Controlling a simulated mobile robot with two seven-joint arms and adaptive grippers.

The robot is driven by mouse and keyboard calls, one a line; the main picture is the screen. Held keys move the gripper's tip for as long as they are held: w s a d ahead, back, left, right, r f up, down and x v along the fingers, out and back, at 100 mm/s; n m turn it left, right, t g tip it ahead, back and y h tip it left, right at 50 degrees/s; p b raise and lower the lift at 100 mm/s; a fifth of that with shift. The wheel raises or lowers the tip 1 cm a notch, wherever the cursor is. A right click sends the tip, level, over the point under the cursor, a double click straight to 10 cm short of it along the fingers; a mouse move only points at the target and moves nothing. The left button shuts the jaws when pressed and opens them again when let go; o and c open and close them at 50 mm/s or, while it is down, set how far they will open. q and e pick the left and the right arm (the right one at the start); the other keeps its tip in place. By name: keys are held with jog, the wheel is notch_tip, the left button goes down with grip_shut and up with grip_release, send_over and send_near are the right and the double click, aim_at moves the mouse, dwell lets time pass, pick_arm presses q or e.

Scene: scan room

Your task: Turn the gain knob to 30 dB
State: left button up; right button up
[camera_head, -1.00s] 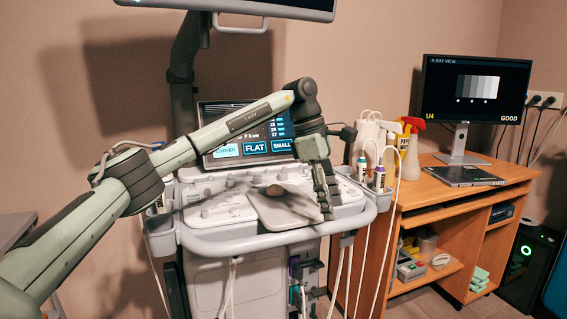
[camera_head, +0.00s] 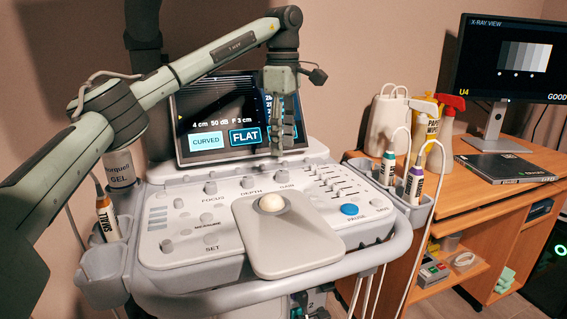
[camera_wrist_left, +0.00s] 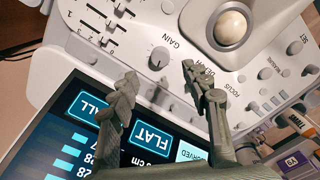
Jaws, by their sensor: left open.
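The gain knob (camera_head: 282,175) is a small grey knob near the back edge of the ultrasound console, above its GAIN label. In the left wrist view the gain knob (camera_wrist_left: 159,57) shows a pointer line and lies beyond the gap between my fingertips, not gripped. My left gripper (camera_head: 277,150) points down above and behind the knob, in front of the screen. In the left wrist view its two fingers (camera_wrist_left: 160,74) are apart and empty. My right gripper is not in view.
The depth knob (camera_head: 247,182) sits left of the gain knob and sliders (camera_head: 335,182) sit to its right. A trackball (camera_head: 272,202) is in front. A desk with a monitor (camera_head: 510,60) is at the right.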

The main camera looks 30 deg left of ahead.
aim_at(283, 172)
pick_arm(q)
notch_tip(283, 172, down, 6)
jog(key=shift+f, duration=0.25)
grip_shut()
dwell(0.4)
